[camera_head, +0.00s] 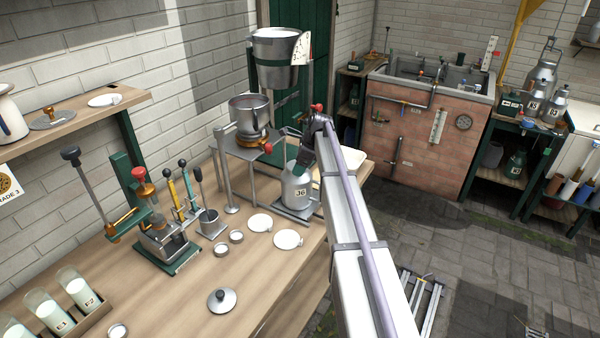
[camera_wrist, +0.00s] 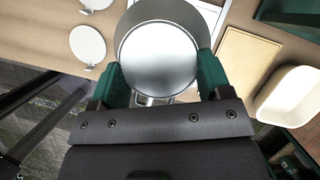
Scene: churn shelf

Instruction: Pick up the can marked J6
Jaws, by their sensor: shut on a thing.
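In the wrist view the can's round, shiny top (camera_wrist: 158,58) fills the space between the fingers. In the head view my arm hides part of the gripper and the can's upper right side.
A metal pot (camera_head: 250,115) on the stand and a big bucket (camera_head: 277,55) rise close behind the can. White discs (camera_head: 288,239) and a lever press (camera_head: 163,240) are to its left. A cream tray (camera_wrist: 289,97) and a board (camera_wrist: 232,72) lie right of it in the wrist view.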

